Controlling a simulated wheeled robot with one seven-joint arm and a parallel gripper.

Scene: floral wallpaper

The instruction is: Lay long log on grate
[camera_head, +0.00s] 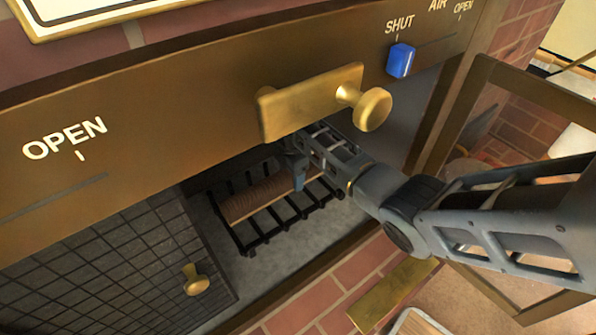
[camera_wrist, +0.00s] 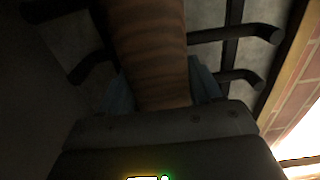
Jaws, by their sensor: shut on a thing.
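The long log (camera_head: 258,197) is a brown, ridged cylinder inside the firebox. It lies over the black grate (camera_head: 290,215), roughly along its length; I cannot tell whether it touches the bars. My gripper (camera_head: 298,178) reaches in through the opening, with its blue fingers around the log's right end. In the wrist view, the log (camera_wrist: 150,45) runs up between the two blue fingers (camera_wrist: 160,92), which are shut on it. Grate bars (camera_wrist: 235,34) show on both sides of the log. The log's far end is out of the wrist view.
A brass panel with a knob (camera_head: 372,108) overhangs the opening. A blue slider (camera_head: 401,60) sits at SHUT on the AIR scale. A dark mesh screen (camera_head: 110,255) with a brass knob (camera_head: 197,281) covers the left side. An open framed door (camera_head: 520,95) stands right, beside my arm.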

